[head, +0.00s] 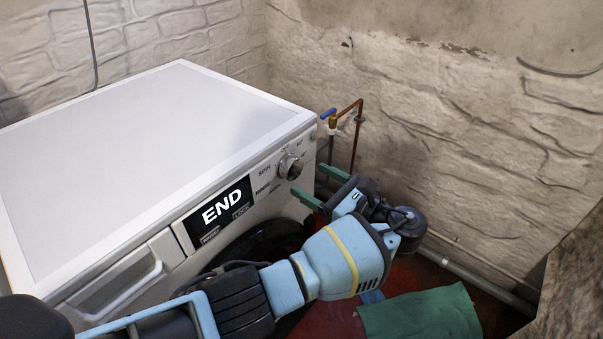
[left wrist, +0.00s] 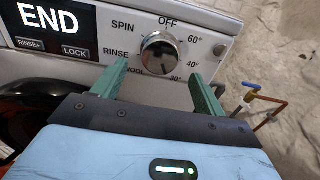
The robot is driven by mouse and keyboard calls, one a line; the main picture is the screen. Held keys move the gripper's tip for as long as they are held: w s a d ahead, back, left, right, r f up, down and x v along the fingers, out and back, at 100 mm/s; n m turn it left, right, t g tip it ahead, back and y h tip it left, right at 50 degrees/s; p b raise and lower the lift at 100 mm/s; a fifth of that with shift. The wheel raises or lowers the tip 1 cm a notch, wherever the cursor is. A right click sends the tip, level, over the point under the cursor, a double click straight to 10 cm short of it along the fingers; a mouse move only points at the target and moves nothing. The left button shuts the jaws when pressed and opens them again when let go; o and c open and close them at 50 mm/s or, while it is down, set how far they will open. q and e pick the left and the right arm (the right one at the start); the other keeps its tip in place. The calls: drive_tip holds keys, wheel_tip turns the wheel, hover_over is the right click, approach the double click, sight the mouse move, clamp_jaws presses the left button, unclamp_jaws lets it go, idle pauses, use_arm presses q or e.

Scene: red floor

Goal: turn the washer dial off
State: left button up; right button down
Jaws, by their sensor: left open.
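The washer dial (head: 290,167) is a round silver knob on the front panel of the white washer (head: 150,130), near its right end. In the left wrist view the dial (left wrist: 160,52) is ringed by the labels OFF, SPIN, RINSE, WOOL, 30°, 40° and 60°, with OFF at the top. I cannot tell clearly which label it points to. My left gripper (head: 306,179) is open, its green fingers pointing at the panel. In the left wrist view the gripper (left wrist: 158,72) has one finger on each side of the dial's lower part, apart from it. My right gripper is out of view.
The washer display (head: 222,212) reads END. A blue-handled tap (head: 328,114) and copper pipe (head: 358,125) stand beside the washer's right side. A rough wall (head: 470,130) rises behind. A green cloth (head: 420,314) lies on the red floor.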

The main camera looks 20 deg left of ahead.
sight(296, 171)
use_arm(q)
drive_tip(key=shift+x, duration=2.05)
drive_tip(key=c, duration=1)
